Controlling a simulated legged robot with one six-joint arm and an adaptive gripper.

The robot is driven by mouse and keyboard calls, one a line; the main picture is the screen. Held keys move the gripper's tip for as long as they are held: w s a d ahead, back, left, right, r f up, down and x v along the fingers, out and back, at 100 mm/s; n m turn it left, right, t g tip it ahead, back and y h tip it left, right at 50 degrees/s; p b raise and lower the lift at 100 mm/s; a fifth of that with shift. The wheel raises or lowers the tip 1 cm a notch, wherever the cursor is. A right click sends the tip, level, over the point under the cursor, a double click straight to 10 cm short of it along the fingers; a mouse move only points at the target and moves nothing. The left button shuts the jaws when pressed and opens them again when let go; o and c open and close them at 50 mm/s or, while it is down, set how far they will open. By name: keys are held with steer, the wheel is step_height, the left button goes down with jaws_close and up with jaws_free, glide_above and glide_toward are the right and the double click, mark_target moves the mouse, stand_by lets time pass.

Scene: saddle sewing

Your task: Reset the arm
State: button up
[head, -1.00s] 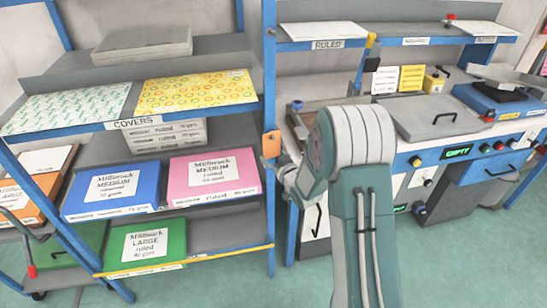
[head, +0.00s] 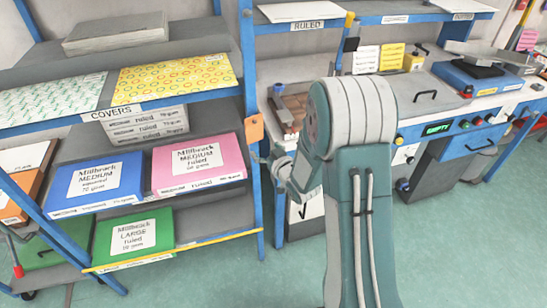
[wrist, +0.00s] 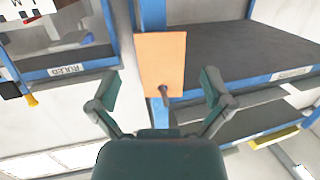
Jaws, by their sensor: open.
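My gripper (wrist: 158,92) is open and empty in the wrist view, its two fingers spread apart. Between and beyond the fingertips is an orange plate (wrist: 161,62) on a blue shelf post. In the head view my arm stands in the middle and hides most of my gripper. The same orange plate (head: 254,129) shows there on the blue post, just left of my arm.
A blue shelf rack at left holds a blue packet (head: 98,188), a pink packet (head: 198,163) and a green packet (head: 134,237). A workbench with a blue machine (head: 478,77) stands at right. The floor (head: 450,250) at lower right is clear.

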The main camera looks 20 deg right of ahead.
steer(key=s+d+r+m+g+h, duration=0.25)
steer(key=s+r+g+h, duration=0.2)
steer(key=s+r, duration=0.75)
steer(key=s+a+r+g, duration=0.2)
steer(key=s+g, duration=0.1)
steer(key=s, duration=0.8)
steer(key=s+a+r+g, duration=0.2)
steer(key=s+g, duration=0.1)
steer(key=s, duration=0.7)
steer(key=shift+s+r, duration=0.35)
steer(key=shift+s, duration=0.05)
steer(key=shift+a+y, duration=0.1)
steer(key=shift+y, duration=0.15)
stand_by(0.3)
